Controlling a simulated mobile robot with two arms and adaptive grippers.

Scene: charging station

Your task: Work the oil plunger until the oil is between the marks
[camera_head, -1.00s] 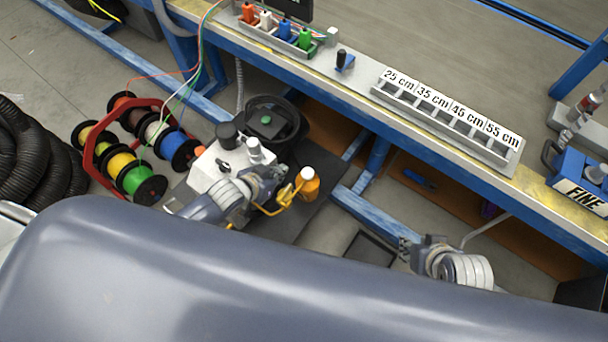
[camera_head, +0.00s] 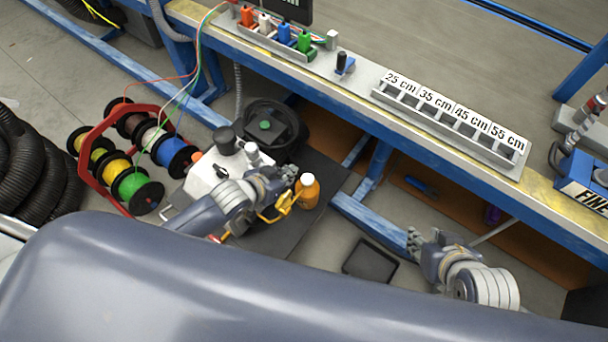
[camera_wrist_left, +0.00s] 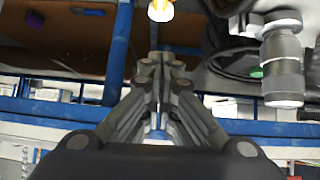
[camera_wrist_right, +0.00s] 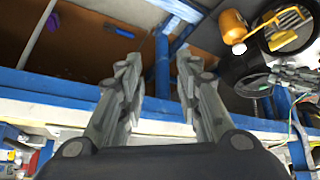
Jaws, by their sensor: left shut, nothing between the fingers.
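A white machine (camera_head: 203,175) with a black knob (camera_head: 226,140) stands on the dark mat. A silver upright cylinder (camera_head: 253,153) rises from it. I cannot tell which part is the oil plunger, and no oil marks can be made out. The silver cylinder also shows in the left wrist view (camera_wrist_left: 283,66). My left gripper (camera_head: 291,176) is shut and empty beside the machine, close to an orange bottle (camera_head: 308,191) with a white cap. Its fingers meet in the left wrist view (camera_wrist_left: 161,55). My right gripper (camera_head: 413,239) is open and empty, away from the machine.
A red rack (camera_head: 91,172) of cable reels stands left of the machine. A black round container (camera_head: 266,107) is behind it. The blue-framed workbench (camera_head: 350,103) crosses behind both grippers. A dark tray (camera_head: 371,262) lies on the floor between the arms.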

